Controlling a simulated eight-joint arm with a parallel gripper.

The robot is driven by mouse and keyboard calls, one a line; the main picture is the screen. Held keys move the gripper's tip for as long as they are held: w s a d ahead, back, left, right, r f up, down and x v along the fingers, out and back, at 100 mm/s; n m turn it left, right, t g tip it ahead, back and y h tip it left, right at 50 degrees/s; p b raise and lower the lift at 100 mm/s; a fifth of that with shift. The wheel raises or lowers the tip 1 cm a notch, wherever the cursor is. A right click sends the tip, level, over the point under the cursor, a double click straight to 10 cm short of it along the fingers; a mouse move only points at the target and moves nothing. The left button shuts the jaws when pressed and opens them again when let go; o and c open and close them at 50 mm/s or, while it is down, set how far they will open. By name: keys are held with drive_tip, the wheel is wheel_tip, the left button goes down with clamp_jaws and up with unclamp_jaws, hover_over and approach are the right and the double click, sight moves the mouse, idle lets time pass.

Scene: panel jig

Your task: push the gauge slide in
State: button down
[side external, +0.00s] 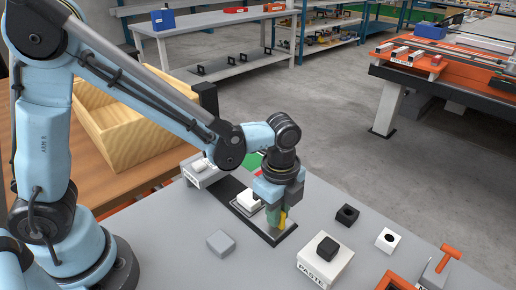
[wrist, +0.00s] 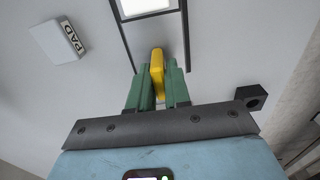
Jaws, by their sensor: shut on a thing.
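A long dark track (side external: 232,190) lies on the grey bench, with a white block (side external: 248,199) on it. The wrist view shows a bright white face (wrist: 146,7) between dark rails at the top edge. I cannot tell which part is the gauge slide. My gripper (side external: 275,220) points down over the near end of the track. Its green fingers, also in the wrist view (wrist: 157,85), are shut on a slim upright yellow piece (wrist: 157,68). The fingers hide the lower part of this piece, and I cannot tell whether it joins the slide.
A white labelled box (side external: 203,172) stands at the track's far end. A grey block (side external: 220,243) lies left of the track.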

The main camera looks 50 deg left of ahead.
drive_tip(key=a, duration=1.1)
drive_tip(key=shift+a, duration=0.35)
drive_tip(key=c, duration=1.2)
unclamp_jaws()
drive_tip(key=shift+d, duration=0.1)
drive_tip(key=shift+o, duration=0.2)
drive_tip(key=shift+r, duration=0.1)
wheel_tip(320, 180, up, 12)
